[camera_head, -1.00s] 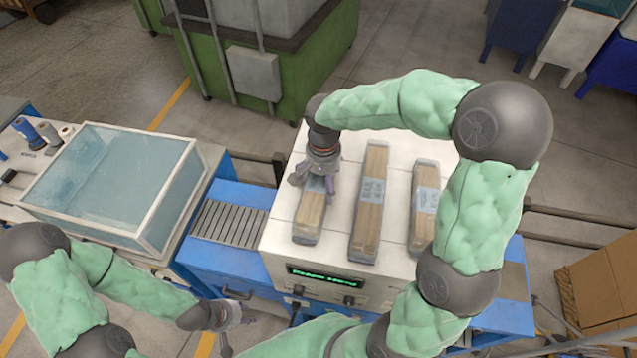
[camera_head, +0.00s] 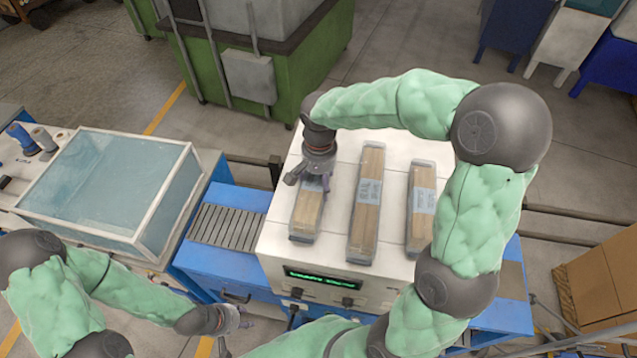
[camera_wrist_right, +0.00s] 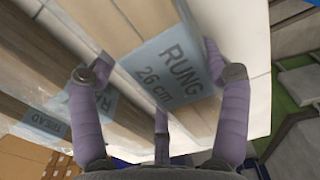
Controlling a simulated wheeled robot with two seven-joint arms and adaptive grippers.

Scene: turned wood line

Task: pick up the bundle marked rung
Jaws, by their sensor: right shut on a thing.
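The rung bundle (camera_head: 306,216) is the leftmost of three wrapped wooden bundles on the white machine top. In the right wrist view its blue label (camera_wrist_right: 172,68) reads "RUNG 26 cm". My right gripper (camera_head: 313,181) is over its far half, coming down from above. The gripper's purple fingers (camera_wrist_right: 160,118) stand on both sides of the bundle and are shut on it. I cannot tell whether the bundle is clear of the surface. My left gripper (camera_head: 236,332) is empty at the lower edge of the head view, its fingers apart.
A middle bundle (camera_head: 366,205) and a right bundle (camera_head: 421,208) lie alongside on the machine top (camera_head: 336,226). My right forearm passes close to the right one. A slatted blue unit (camera_head: 226,227) and a clear-lidded case (camera_head: 107,180) stand left. A cardboard box (camera_head: 598,285) is at right.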

